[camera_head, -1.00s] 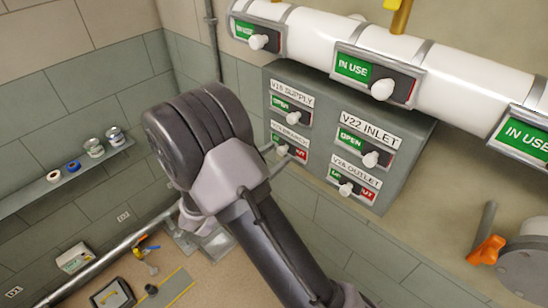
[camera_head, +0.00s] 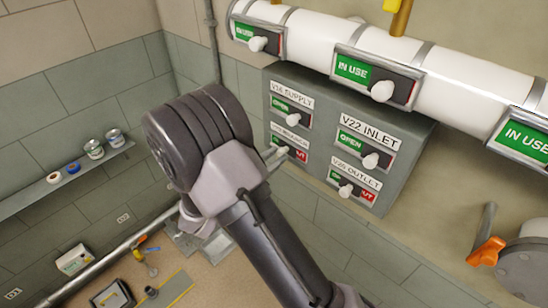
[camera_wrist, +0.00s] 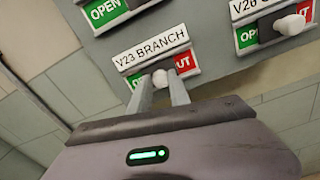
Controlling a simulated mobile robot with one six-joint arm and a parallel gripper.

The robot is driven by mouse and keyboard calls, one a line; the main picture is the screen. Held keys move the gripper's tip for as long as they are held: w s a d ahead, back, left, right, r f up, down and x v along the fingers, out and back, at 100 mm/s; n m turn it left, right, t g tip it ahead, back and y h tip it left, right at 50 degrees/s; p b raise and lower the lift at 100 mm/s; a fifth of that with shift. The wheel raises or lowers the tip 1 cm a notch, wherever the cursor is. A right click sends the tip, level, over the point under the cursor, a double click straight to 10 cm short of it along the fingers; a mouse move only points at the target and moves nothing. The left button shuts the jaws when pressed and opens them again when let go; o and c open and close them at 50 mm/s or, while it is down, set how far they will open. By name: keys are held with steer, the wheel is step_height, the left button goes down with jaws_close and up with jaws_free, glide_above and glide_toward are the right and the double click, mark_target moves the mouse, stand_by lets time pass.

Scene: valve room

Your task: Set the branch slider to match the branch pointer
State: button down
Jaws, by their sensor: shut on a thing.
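The V23 BRANCH slider (camera_wrist: 186,61) is on the grey panel in the wrist view, under its white label. Green shows left of its white knob (camera_wrist: 160,78) and red with "UT" shows on the right; the knob stands near the middle. My gripper (camera_wrist: 163,84) is shut on the knob, one finger on each side. In the head view the slider (camera_head: 301,155) is at the panel's lower left, partly hidden by my gripper (camera_head: 275,160). I cannot make out a branch pointer in either view.
The V22 INLET slider (camera_head: 351,141) and the V26 OUTLET slider (camera_head: 369,194) sit to the right on the panel. The V16 SUPPLY slider (camera_head: 281,104) is just above. A white pipe (camera_head: 310,32) with several "IN USE" sliders runs above the panel.

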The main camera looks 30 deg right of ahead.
steer(key=shift+s, duration=0.15)
stand_by(0.8)
steer(key=s, duration=0.1)
steer(key=s+d, duration=0.1)
steer(key=s, duration=0.1)
steer(key=shift+p, duration=0.35)
steer(key=c, duration=1.2)
jaws_free()
steer(key=shift+s+d, duration=0.1)
